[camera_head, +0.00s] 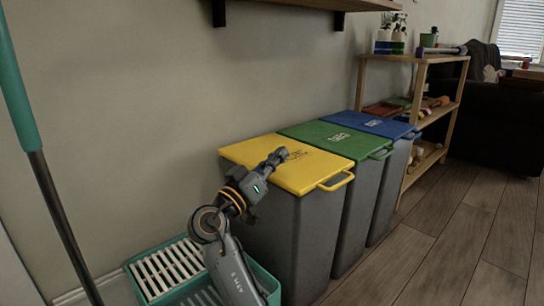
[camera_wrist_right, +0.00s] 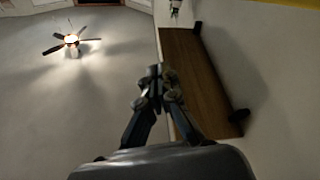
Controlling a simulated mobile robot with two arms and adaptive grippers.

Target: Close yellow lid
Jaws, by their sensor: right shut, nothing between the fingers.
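The yellow lid (camera_head: 312,169) lies flat on the nearest grey bin (camera_head: 293,232), with its loop handle at the front right corner. The lid looks shut, with no gap that I can see. My right gripper (camera_head: 277,156) is shut and empty. In the head view it appears over the yellow lid's top; I cannot tell whether it touches the lid. In the right wrist view the shut fingers (camera_wrist_right: 156,80) point up toward the ceiling and a wooden shelf. My left gripper is in neither view.
Bins with a green lid (camera_head: 324,138) and a blue lid (camera_head: 371,124) stand beside the yellow one, both shut. A wooden rack (camera_head: 418,90) stands behind them. A teal crate (camera_head: 138,287) is at lower left, and a teal-handled pole (camera_head: 20,95) at left. Floor at right is clear.

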